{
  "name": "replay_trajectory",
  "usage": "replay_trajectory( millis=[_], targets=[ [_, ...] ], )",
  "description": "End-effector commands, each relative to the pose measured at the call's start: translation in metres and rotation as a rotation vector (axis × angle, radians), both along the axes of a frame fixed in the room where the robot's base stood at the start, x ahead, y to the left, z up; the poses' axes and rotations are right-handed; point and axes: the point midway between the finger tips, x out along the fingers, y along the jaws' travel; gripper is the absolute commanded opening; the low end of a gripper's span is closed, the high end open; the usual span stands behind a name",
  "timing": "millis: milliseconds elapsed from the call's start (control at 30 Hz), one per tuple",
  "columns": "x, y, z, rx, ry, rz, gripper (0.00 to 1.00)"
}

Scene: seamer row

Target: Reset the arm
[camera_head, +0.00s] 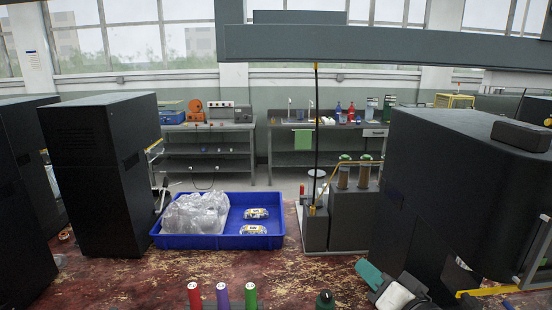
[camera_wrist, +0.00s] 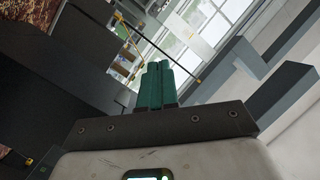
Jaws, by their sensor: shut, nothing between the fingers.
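My gripper (camera_wrist: 156,66) shows in the wrist view with its two teal fingers side by side and touching, with nothing between them. In the head view my gripper (camera_head: 366,270) is at the lower right, low in front of the large black cabinet, with its teal fingertips pointing up and to the left. The wrist view is tilted and shows windows and dark cabinet sides beyond the fingers.
A large black cabinet (camera_head: 460,190) stands close to the arm on the right. A blue tray (camera_head: 200,241) holds a clear plastic bag (camera_head: 196,213) and two yellow-and-white items. Red, purple and green cylinders (camera_head: 222,295) stand at the front. Grey beams (camera_head: 380,46) hang overhead.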

Motion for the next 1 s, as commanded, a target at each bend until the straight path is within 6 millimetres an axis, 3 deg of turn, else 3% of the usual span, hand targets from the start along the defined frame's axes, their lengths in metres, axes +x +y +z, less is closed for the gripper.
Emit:
replay_trajectory(
  millis=[33, 200, 367, 500, 600, 733, 867, 1000],
  targets=[
    [-0.016, -0.009, -0.035, -0.069, 0.085, -0.005, 0.00],
    [-0.077, -0.035, -0.131, -0.291, 0.359, 0.008, 0.00],
    [-0.156, -0.061, -0.206, -0.467, 0.627, 0.054, 0.00],
    [-0.235, -0.080, -0.253, -0.590, 0.861, 0.117, 0.00],
    [-0.286, -0.089, -0.274, -0.651, 1.004, 0.168, 0.00],
    [-0.334, -0.096, -0.287, -0.695, 1.134, 0.221, 0.00],
    [-0.357, -0.098, -0.291, -0.715, 1.196, 0.249, 0.00],
    [-0.360, -0.099, -0.291, -0.719, 1.206, 0.254, 0.00]
  ],
)
